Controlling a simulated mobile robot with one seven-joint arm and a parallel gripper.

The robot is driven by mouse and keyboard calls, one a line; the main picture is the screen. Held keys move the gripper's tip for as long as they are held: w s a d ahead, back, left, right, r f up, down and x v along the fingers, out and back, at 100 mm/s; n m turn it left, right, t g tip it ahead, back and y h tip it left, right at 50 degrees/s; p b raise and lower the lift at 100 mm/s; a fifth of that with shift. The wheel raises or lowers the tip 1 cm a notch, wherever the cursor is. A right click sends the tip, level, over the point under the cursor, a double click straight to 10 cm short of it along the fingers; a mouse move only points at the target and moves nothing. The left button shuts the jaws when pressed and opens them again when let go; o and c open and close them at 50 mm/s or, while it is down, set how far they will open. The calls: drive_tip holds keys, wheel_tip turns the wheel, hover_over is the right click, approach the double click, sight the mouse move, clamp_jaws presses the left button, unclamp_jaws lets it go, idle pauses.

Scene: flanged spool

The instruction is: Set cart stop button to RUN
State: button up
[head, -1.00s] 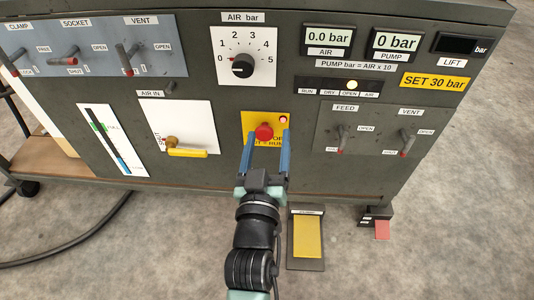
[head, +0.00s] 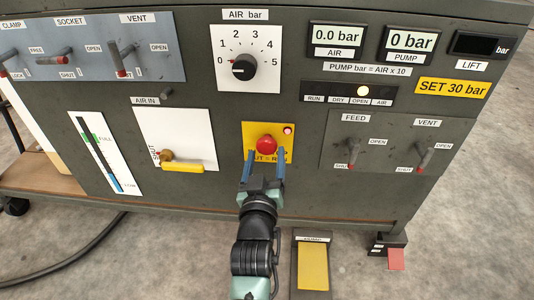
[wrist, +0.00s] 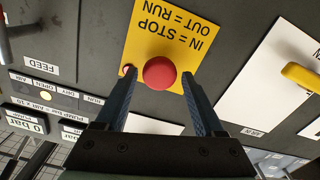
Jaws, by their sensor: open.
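The cart stop button is a red mushroom knob (head: 266,145) on a yellow plate (head: 251,128). In the wrist view the button (wrist: 159,72) appears upside down with its plate (wrist: 140,40), lettered IN = STOP, OUT = RUN. I cannot tell whether the knob is in or out. A small red lamp (head: 287,131) beside it looks lit. My gripper (head: 266,156) is open and empty, its blue fingertips just below the button in the head view. In the wrist view the fingers (wrist: 157,80) stand on either side of the button, with gaps showing.
The yellow AIR IN handle (head: 183,166) is to the left, and the FEED (head: 352,152) and VENT (head: 424,157) levers are to the right. A yellow pedal (head: 313,265) is on the floor below. The AIR dial (head: 243,66) is above.

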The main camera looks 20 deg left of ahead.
sight(267, 150)
drive_tip(key=shift+b+x, duration=0.65)
drive_tip(key=shift+x, duration=1.1)
drive_tip(key=shift+c, duration=0.2)
clamp_jaws()
